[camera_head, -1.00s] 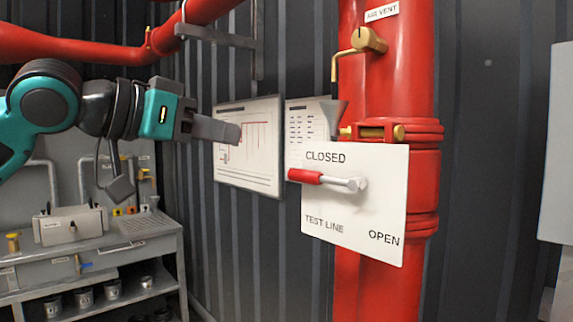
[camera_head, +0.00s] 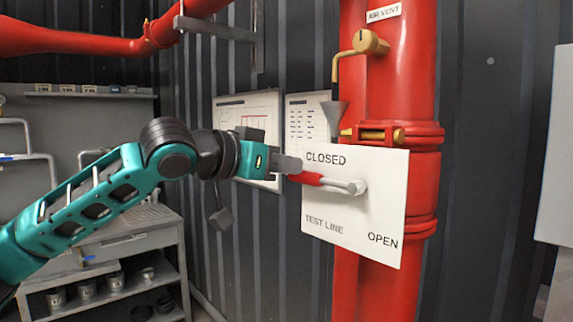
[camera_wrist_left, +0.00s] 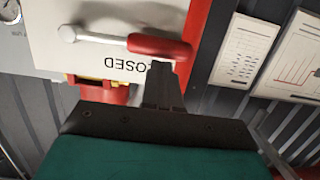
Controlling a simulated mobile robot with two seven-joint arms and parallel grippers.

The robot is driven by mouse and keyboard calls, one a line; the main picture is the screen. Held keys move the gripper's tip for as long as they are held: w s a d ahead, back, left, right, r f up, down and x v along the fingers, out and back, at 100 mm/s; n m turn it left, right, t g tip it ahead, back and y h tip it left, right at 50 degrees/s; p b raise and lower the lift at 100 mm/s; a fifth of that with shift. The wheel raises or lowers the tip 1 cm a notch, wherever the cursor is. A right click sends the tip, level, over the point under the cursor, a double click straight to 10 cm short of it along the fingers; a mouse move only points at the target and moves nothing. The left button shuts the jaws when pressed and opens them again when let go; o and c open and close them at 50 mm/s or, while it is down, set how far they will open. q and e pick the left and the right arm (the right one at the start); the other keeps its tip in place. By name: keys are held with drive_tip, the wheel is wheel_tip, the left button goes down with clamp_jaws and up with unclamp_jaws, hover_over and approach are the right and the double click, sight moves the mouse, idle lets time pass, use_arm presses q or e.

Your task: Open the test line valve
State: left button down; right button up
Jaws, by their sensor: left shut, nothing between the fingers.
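The test line valve lever has a red grip (camera_head: 308,178) and a silver arm (camera_head: 345,186) pivoting on a white plate (camera_head: 383,205) marked CLOSED, TEST LINE and OPEN. The lever points left, its grip just below the word CLOSED. My left gripper (camera_head: 291,165) is at the grip's left end, its fingers shut with nothing between them. In the left wrist view the shut fingers (camera_wrist_left: 160,75) reach up to the red grip (camera_wrist_left: 160,46), beside or touching it; I cannot tell which. My right gripper is not in view.
The plate is mounted on a thick red vertical pipe (camera_head: 385,290). Paper charts (camera_head: 307,112) hang on the dark ribbed wall behind. A grey bench (camera_head: 130,240) stands at lower left.

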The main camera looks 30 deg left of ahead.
use_arm(q)
drive_tip(key=shift+w+f, duration=0.1)
drive_tip(key=shift+f, duration=0.05)
drive_tip(key=shift+f, duration=0.1)
drive_tip(key=shift+f+n+b, duration=0.3)
drive_tip(key=shift+f+n, duration=0.05)
drive_tip(key=shift+n, duration=0.25)
drive_tip(key=shift+f+n, duration=0.1)
drive_tip(key=shift+n, duration=0.2)
